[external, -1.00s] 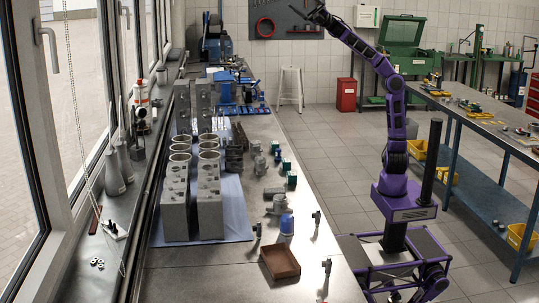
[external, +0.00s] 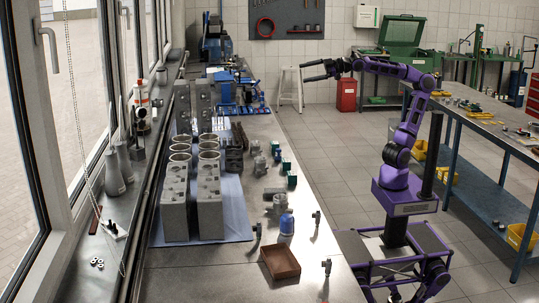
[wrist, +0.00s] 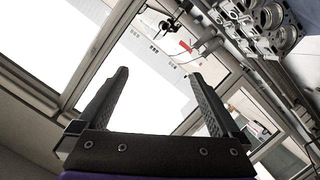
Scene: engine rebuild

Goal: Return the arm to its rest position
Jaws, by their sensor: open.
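My gripper (external: 316,71) is at the end of my purple arm, raised in the air to the right of the long workbench, in front of the white stool. Its two dark fingers are apart with nothing between them. In the wrist view my gripper (wrist: 160,100) also shows open and empty, with the bright windows behind it. My arm is bent at the elbow, with the forearm reaching left.
The long workbench (external: 200,262) carries grey engine blocks (external: 209,195), small parts and a brown tray (external: 280,262). A white stool (external: 290,85) and a red bin (external: 346,95) stand behind. A second table (external: 490,125) is at right.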

